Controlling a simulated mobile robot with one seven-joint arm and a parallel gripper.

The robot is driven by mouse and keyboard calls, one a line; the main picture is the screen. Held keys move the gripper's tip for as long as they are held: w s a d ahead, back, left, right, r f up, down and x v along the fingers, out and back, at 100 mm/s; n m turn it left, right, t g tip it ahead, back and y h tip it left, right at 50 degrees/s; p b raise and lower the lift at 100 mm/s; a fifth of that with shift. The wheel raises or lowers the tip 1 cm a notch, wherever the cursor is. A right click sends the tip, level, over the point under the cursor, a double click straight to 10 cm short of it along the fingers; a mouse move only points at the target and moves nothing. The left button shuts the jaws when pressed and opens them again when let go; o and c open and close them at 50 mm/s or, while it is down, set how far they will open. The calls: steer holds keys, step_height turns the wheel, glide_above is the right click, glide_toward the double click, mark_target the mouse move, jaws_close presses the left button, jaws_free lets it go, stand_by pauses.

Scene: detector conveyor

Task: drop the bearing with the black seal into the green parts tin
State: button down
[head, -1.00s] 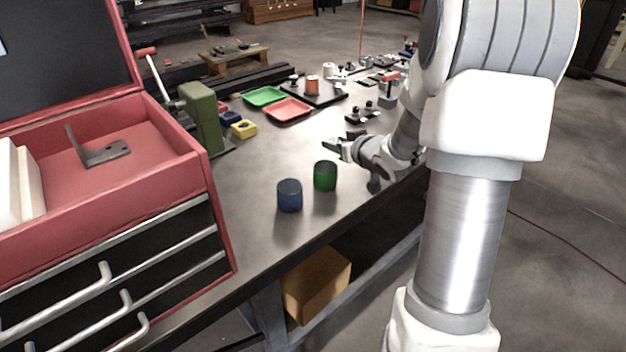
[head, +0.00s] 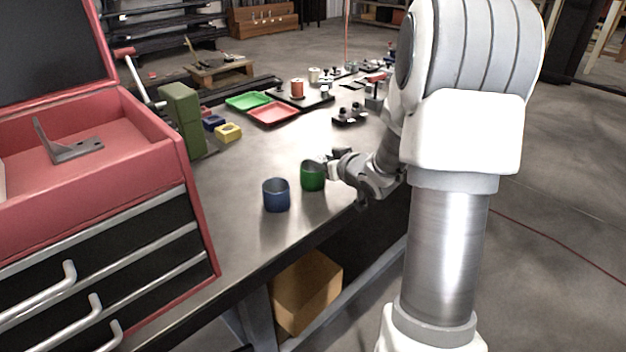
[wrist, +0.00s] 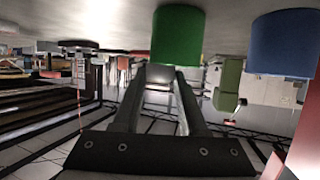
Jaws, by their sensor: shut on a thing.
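The green parts tin (head: 312,177) stands upright on the bench, right of a blue tin. My gripper (head: 328,157) is at the tin's rim on its far right side, partly in front of the opening. In the wrist view, which is upside down, the green tin (wrist: 178,35) is just beyond the fingertips (wrist: 160,76). The fingers are closed on a small grey thing between their tips, which I take as the bearing. Its seal colour cannot be made out, and the fingers hide most of it. No bearing shows clearly in the head view.
The blue tin (head: 276,196) stands close to the left of the green one and also shows in the wrist view (wrist: 283,42). A red tool chest (head: 150,140) is at left. Green (head: 248,101) and red (head: 273,114) trays lie farther back. The bench's front edge is near.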

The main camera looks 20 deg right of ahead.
steer(key=shift+c, duration=1.8)
jaws_free()
steer(key=p+v, duration=0.3)
steer(key=v, duration=1.4)
steer(key=shift+s+p, duration=0.25)
steer(key=shift+p, duration=0.05)
steer(key=shift+a, duration=0.1)
steer(key=shift+r, duration=0.15)
